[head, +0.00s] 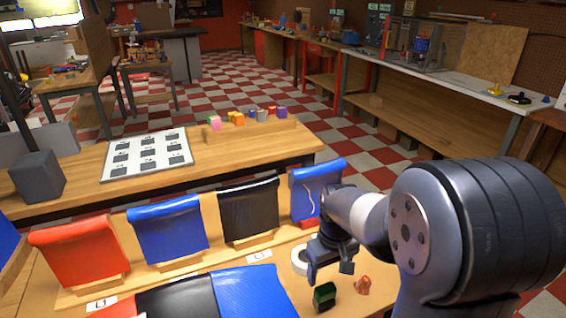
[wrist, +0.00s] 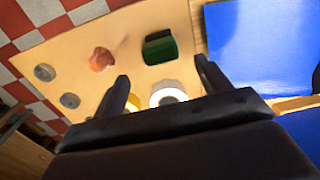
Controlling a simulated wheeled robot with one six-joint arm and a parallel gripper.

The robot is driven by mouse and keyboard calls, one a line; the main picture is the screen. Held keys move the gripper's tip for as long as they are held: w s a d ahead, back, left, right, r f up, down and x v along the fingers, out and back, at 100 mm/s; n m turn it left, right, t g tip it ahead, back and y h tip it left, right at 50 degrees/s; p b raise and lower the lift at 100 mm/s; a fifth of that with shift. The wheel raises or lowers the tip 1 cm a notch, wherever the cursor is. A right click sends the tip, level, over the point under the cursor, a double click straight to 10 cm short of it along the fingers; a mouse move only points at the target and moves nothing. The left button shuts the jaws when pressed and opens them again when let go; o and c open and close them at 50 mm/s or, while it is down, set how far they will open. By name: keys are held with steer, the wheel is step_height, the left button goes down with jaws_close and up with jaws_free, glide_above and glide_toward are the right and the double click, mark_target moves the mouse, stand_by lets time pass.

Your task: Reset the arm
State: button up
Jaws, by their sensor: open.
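My gripper (head: 330,268) hangs over the right part of the near table in the head view, its fingers apart. In the wrist view my gripper (wrist: 162,82) shows two dark, well separated fingers with nothing held between them. A white ring-shaped roll (wrist: 168,95) lies below, partly hidden by the gripper; in the head view the roll (head: 299,258) sits just left of the fingers. A dark green block (head: 324,295) and an orange lump (head: 362,285) lie on the table near the gripper, both apart from it.
Red (head: 80,255), blue (head: 168,230) and black (head: 249,210) cloths hang in a row, with another blue cloth (head: 316,183) close behind my arm. A blue sheet (head: 252,292) lies flat left of the gripper. A bench behind holds a marked white board (head: 147,155) and several small coloured blocks.

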mark_target(326, 288)
step_height(326, 288, down, 10)
steer(key=shift+f+b, duration=0.25)
steer(key=shift+b, duration=0.25)
step_height(326, 288, up, 3)
steer(key=shift+r, duration=0.5)
